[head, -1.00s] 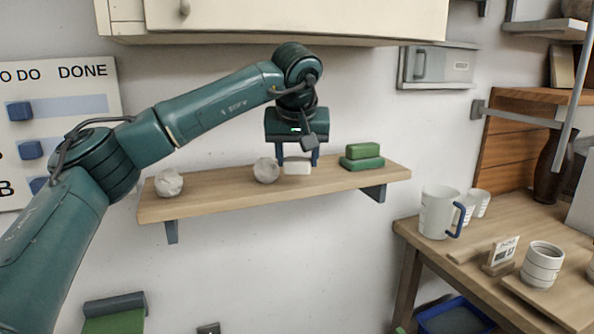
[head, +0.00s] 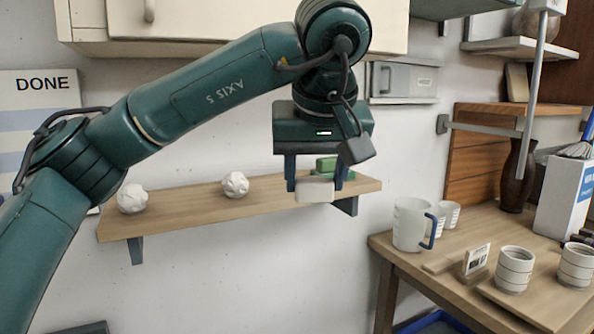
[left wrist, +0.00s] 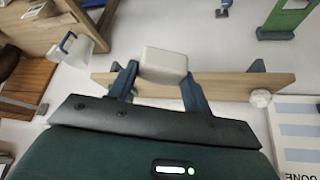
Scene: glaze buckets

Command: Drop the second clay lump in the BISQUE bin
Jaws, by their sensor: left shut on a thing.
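The clay lump (head: 315,189) is a pale, off-white block with rounded edges. My left gripper (head: 316,182) is shut on it, one finger on each side, and points down. The lump is held in front of the wooden shelf (head: 200,204), near its right end, and looks clear of it. The left wrist view shows the lump (left wrist: 164,65) between the fingertips (left wrist: 162,80). I see no bin labelled BISQUE. My right gripper is not in view.
Two crumpled white balls (head: 132,198) (head: 236,184) and green blocks (head: 328,164) sit on the shelf. At right, a table (head: 400,257) bears a mug (head: 411,225), a small sign (head: 476,259) and cups (head: 515,269). A blue container (head: 433,324) shows partly below. A cabinet (head: 240,22) hangs above.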

